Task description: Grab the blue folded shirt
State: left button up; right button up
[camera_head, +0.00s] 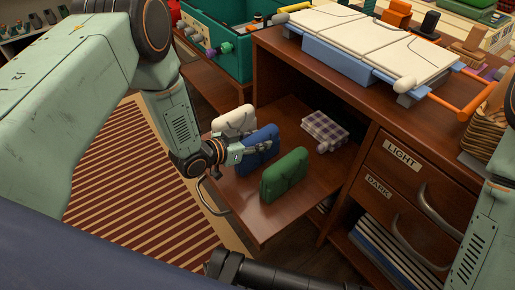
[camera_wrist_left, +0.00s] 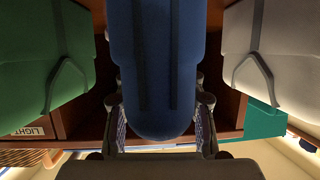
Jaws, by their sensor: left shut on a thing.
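The blue folded shirt (camera_head: 260,148) stands upright on a pulled-out wooden shelf, between a white folded shirt and a green one. My left gripper (camera_head: 238,152) is shut on its near edge. In the left wrist view the blue shirt (camera_wrist_left: 155,70) fills the space between the two fingers (camera_wrist_left: 160,125). Its far side is hidden there. My right arm (camera_head: 478,240) shows at the right edge, but its gripper is out of view.
A green folded shirt (camera_head: 285,176) and a white one (camera_head: 236,121) stand close on either side. A checkered folded shirt (camera_head: 325,130) lies deeper on the shelf (camera_head: 262,224). Drawers labelled LIGHT (camera_head: 402,160) and DARK are to the right, below the desk top.

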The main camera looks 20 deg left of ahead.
pick_arm(q)
jog(key=shift+c, duration=1.1)
